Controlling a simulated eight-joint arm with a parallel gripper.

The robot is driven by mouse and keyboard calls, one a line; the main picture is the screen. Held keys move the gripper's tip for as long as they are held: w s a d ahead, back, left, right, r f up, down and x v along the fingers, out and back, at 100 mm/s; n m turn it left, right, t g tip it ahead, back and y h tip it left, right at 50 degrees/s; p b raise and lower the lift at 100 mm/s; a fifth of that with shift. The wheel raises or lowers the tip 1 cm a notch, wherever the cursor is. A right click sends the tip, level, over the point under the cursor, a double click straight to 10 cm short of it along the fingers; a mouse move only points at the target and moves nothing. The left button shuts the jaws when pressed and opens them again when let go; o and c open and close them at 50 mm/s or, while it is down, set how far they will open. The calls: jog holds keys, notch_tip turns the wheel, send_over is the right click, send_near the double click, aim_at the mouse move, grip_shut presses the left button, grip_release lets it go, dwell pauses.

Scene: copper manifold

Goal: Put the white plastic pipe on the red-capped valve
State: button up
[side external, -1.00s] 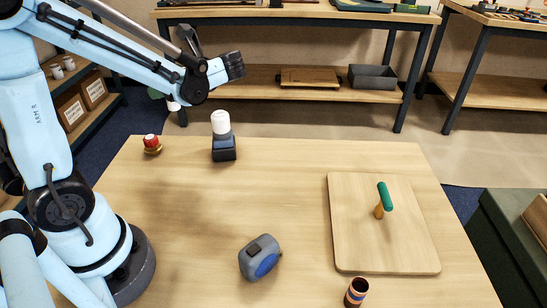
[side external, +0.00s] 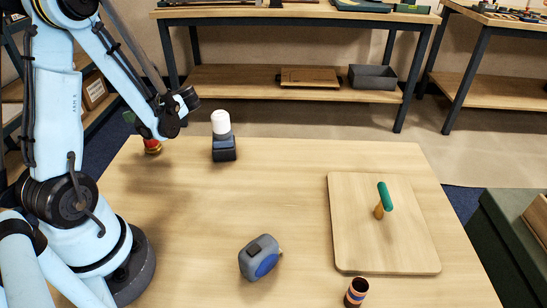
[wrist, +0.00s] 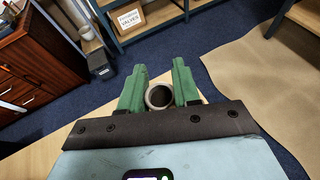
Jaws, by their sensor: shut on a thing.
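My gripper (wrist: 158,92) has green fingers shut on the white plastic pipe (wrist: 148,101), which shows end-on as a pale ring with a dark opening in the wrist view. In the side view, a green part of my gripper (side external: 129,117) shows at the table's far left corner, and the wrist hides the pipe. The red-capped valve (side external: 153,150) stands below and just right of that green part, with its brass base visible and its red cap partly covered by my arm. Whether pipe and valve touch cannot be told. The wrist view does not show the valve.
A dark-based thing with a white top (side external: 221,123) stands right of the valve, close to my wrist. A tape measure (side external: 260,257), a striped cylinder (side external: 356,292) and a wooden board (side external: 400,245) with a green-topped peg (side external: 385,197) lie farther off. The table's middle is clear.

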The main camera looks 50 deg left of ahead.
jog(key=shift+f, duration=1)
jog(key=shift+f, duration=0.15)
jog(key=o, duration=1)
jog(key=shift+w+d+r, duration=0.1)
jog(key=shift+r, duration=0.15)
jog(key=w+d+r+n+t+h, duration=0.2)
jog(key=d+n+t+h, duration=0.2)
jog(key=d, duration=0.6)
jog(key=w+d+r+n+t+h, duration=0.2)
jog(key=w+d+n+t+h, duration=0.1)
jog(key=d, duration=0.7)
jog(key=w+d+r+n+t+h, duration=0.2)
jog(key=d+n+t+h, duration=0.3)
jog(key=d, duration=0.4)
jog(key=shift+w+d+r+n+t+h, duration=0.3)
jog(key=shift+w+d+n, duration=0.1)
jog(key=shift+w+n, duration=0.3)
